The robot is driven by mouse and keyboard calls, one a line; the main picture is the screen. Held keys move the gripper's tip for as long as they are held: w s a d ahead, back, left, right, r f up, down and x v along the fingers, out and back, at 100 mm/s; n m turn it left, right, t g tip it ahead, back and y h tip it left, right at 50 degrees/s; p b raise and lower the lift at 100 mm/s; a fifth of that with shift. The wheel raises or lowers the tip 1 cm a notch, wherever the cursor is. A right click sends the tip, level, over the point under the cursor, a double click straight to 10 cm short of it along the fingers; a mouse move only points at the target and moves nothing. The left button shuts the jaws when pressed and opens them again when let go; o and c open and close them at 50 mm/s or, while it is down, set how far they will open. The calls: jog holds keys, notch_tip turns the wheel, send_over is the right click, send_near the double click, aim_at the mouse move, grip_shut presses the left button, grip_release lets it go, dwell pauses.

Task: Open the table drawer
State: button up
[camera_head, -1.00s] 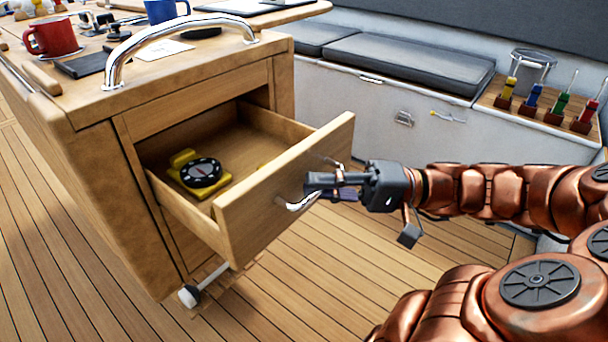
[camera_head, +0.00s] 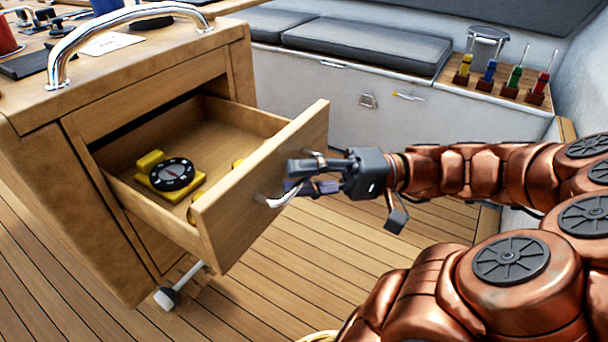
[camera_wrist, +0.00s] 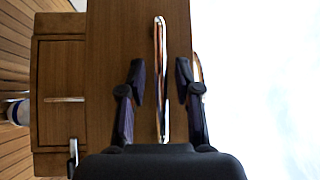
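The wooden drawer (camera_head: 262,180) stands pulled well out of the table cabinet (camera_head: 85,215). Its inside is in plain view. The chrome bar handle (camera_wrist: 160,40) is on the drawer front, and part of it shows in the head view (camera_head: 276,201). My gripper (camera_head: 300,177) is at the drawer front, with its fingers around the handle. In the wrist view the two fingers (camera_wrist: 160,80) stand on either side of the handle with a visible gap on each side, so it looks open. A black and yellow compass (camera_head: 171,175) lies in the drawer.
Another yellow item (camera_head: 238,163) is partly hidden behind the drawer front. A chrome rail (camera_head: 130,15) arches over the tabletop. A bench with grey cushions (camera_head: 365,48) stands behind.

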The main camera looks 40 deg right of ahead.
jog(key=shift+d, duration=0.1)
jog(key=v, duration=1.1)
jog(key=shift+s+d, duration=0.15)
jog(key=shift+d, duration=0.15)
jog(key=shift+d, duration=0.1)
dwell(0.9)
